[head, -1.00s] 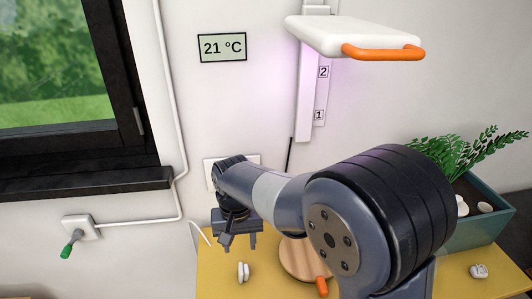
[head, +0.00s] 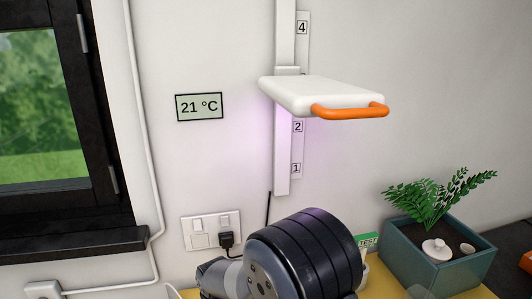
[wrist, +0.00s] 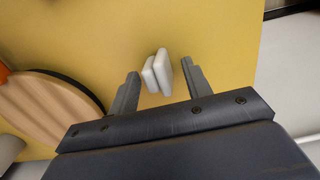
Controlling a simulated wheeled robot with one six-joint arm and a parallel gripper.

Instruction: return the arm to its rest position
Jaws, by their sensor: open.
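My gripper (wrist: 160,85) shows in the wrist view with its two fingers apart. A small white two-part object (wrist: 163,73) lies on the yellow table top beyond and between the fingertips in the picture; I cannot tell the exact gap, and nothing is clearly held. In the head view my arm shows at the bottom, folded low, and the gripper itself is out of the frame.
A white lamp panel with an orange handle (head: 350,112) juts from a wall rail. A teal planter (head: 430,262) with a fern stands at the right on the yellow table (head: 405,290). A round wooden board (wrist: 50,108) lies left in the wrist view. A wall socket (head: 212,230) has a black plug.

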